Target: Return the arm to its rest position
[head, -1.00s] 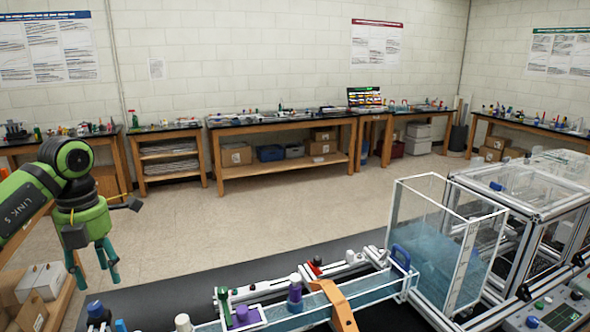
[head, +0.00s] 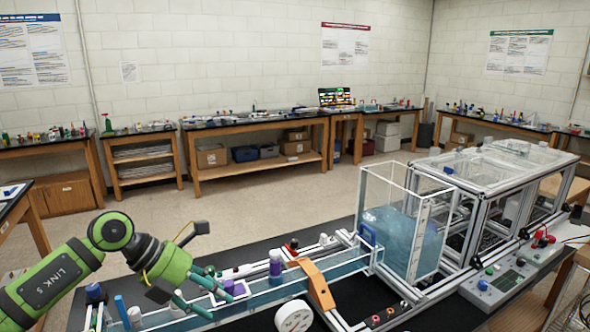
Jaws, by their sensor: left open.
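My left arm comes in from the lower left, green and black. Its left gripper (head: 220,304) has teal fingers spread apart with nothing seen between them. The fingers point right and slightly down, at the left part of the long clear water channel (head: 335,271) on the black bench. In the picture they overlap the channel and the small bottles there; whether they touch anything I cannot tell. My right gripper is not in view.
A clear water tank (head: 412,235) and a metal extrusion frame (head: 486,205) stand at right. A round white gauge (head: 294,317) is in front. The floor behind the bench is open.

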